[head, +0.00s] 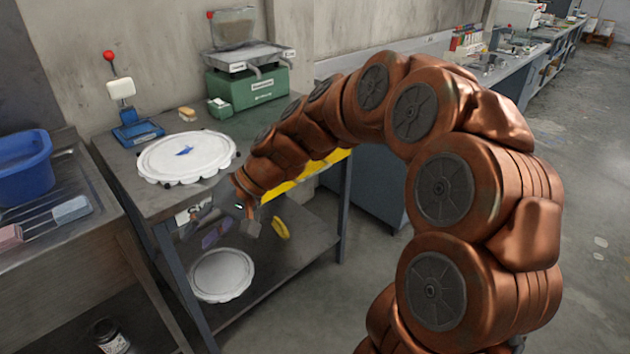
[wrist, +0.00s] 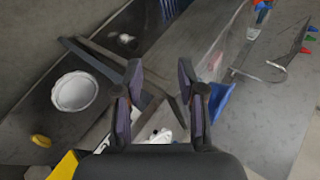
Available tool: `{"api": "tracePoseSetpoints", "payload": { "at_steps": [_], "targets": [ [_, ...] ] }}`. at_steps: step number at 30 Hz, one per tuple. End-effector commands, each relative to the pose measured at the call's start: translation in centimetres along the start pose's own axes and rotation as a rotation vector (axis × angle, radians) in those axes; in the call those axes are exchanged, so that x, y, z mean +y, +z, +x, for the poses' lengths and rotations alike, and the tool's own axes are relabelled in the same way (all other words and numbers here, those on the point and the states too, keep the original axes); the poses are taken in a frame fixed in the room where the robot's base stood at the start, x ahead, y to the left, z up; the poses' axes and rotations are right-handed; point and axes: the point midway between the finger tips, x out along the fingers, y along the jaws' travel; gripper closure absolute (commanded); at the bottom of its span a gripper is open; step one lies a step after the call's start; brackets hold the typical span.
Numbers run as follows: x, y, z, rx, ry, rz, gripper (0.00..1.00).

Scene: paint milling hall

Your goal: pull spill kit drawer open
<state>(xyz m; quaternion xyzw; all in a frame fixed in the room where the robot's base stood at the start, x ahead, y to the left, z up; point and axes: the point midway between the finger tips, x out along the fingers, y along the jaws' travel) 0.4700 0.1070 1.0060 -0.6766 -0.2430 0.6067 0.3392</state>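The yellow drawer front (head: 312,170) sits under the top of the grey workbench, partly hidden behind my arm. I cannot make out its handle. A yellow piece, probably the same drawer, shows at the lower left of the wrist view (wrist: 66,165). My gripper (head: 233,231) is in front of the bench, just below the level of its top and left of the visible yellow front. In the wrist view my gripper (wrist: 164,88) has its two fingers apart with nothing held between them. It appears not to touch the drawer.
A white round lid (head: 187,157) lies on the bench top, and another (head: 222,274) is on the lower shelf beside a yellow item (head: 281,228). A green scale (head: 248,90) stands at the back. A sink with a blue tub (head: 24,165) is left. Floor is clear right.

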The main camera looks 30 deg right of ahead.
Motion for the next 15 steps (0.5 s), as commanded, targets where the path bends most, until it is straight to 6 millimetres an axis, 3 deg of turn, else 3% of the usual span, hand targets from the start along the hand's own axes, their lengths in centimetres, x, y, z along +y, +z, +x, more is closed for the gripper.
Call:
{"api": "tracePoseSetpoints", "payload": {
  "at_steps": [1, 8, 11, 15],
  "targets": [
    [0.9, -2.4, 0.2, 0.038, -0.046, 0.023, 0.61],
    [5.0, -12.9, -1.6, 0.239, -0.241, 0.128, 0.61],
    [8.2, -17.3, -3.0, 0.340, -0.308, 0.185, 0.61],
    [14.4, -22.9, -5.6, 0.496, -0.380, 0.268, 0.61]
  ]
}}
